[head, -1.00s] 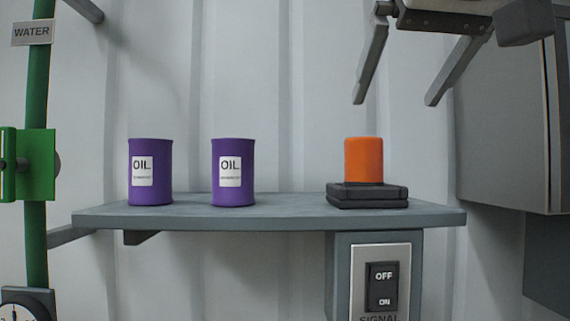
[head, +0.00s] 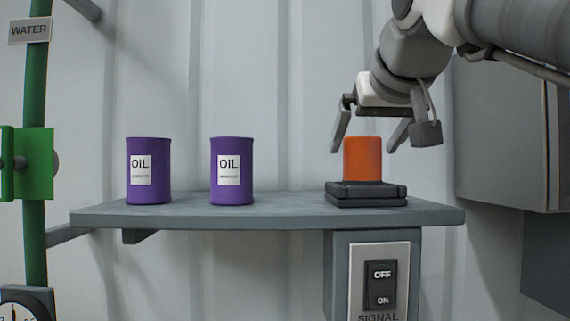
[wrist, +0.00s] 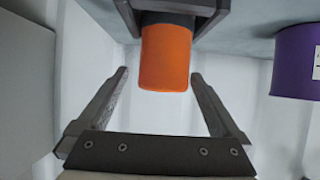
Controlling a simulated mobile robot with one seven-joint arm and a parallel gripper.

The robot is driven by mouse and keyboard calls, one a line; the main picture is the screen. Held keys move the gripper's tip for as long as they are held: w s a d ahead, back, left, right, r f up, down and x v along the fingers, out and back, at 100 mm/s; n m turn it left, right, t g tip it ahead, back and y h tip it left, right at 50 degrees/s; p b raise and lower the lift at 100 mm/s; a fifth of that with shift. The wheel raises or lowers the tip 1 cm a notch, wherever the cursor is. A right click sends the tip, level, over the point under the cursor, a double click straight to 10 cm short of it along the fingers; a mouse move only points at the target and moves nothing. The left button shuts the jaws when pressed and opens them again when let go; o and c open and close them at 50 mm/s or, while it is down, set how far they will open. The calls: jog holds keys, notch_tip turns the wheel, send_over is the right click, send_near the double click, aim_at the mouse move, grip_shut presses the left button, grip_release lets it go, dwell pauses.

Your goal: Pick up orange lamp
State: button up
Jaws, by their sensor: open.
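The orange lamp (head: 363,160) stands upright on a black base (head: 366,195) at the right end of the shelf. My gripper (head: 366,148) is open, at about the height of the lamp's top in the head view, with one finger on each side of it in the picture. In the wrist view the lamp (wrist: 166,55) shows just beyond and between the tips of the open gripper (wrist: 160,75). Nothing is between the fingers, and I see no contact.
Two purple oil cans (head: 148,172) (head: 232,172) stand on the grey shelf (head: 285,214) to the left. A signal switch box (head: 379,285) hangs under the shelf. A grey cabinet (head: 500,135) is at the right. A green water pipe (head: 37,240) runs down the left.

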aim_at(357, 152)
jog(key=x, duration=0.4)
jog(key=shift+w+a+p, duration=0.15)
jog(key=shift+p, duration=0.15)
jog(key=c, duration=1.4)
jog(key=shift+r, duration=0.15)
